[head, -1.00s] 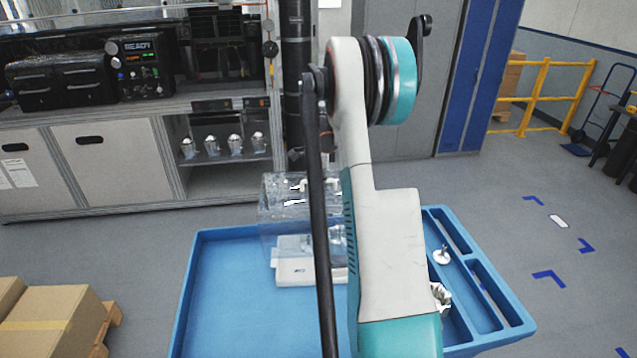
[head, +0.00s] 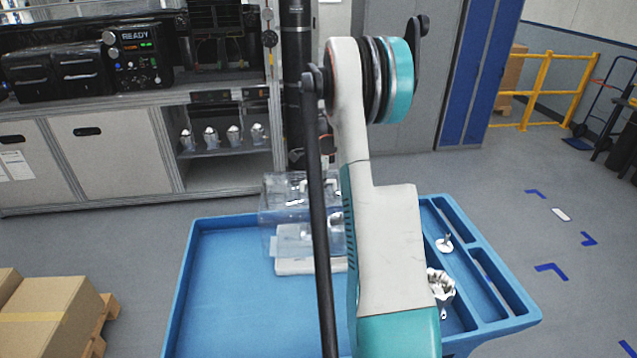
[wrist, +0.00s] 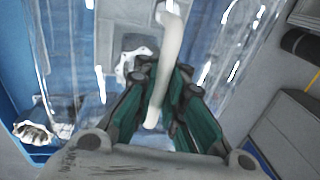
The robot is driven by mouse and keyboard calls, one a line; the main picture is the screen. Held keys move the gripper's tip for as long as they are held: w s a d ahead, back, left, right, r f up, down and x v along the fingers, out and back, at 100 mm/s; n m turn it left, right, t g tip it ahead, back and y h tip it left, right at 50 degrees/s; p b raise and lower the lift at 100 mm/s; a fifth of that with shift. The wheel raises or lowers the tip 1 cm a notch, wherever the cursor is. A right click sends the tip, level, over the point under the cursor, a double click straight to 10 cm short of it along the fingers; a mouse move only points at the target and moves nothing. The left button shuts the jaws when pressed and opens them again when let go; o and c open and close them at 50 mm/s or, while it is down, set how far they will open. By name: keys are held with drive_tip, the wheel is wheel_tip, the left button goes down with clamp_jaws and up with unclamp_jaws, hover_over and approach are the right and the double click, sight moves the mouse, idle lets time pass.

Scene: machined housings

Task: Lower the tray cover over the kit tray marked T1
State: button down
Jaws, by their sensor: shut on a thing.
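The tray cover (head: 278,215) is a clear, box-shaped hood. My gripper (wrist: 160,88) is shut on its white handle (wrist: 173,50), seen in the wrist view. In the head view my arm hides most of the gripper and the cover's right part. A low white kit tray (head: 295,266) stands on the blue cart below and behind the clear walls. I cannot read a T1 mark on it. The cover's lower edge overlaps the tray in the picture; whether it touches the tray I cannot tell.
The blue cart top (head: 230,290) is bare left of the tray. Its right side has long slots, a small metal part (head: 445,243) and a silver housing (head: 440,287). A workbench (head: 120,150) stands behind, cardboard boxes (head: 45,310) at lower left.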

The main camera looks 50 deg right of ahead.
wheel_tip(320, 180, down, 10)
drive_tip(key=b, duration=0.6)
drive_tip(key=shift+b, duration=0.4)
drive_tip(key=shift+f+b, duration=0.5)
drive_tip(key=shift+f, duration=0.1)
idle(0.8)
drive_tip(key=c, duration=1.6)
unclamp_jaws()
drive_tip(key=shift+r, duration=0.1)
drive_tip(key=r, duration=0.4)
drive_tip(key=s+a+r, duration=0.1)
drive_tip(key=r, duration=0.6)
drive_tip(key=shift+s+a+r, duration=0.2)
drive_tip(key=shift+r, duration=0.2)
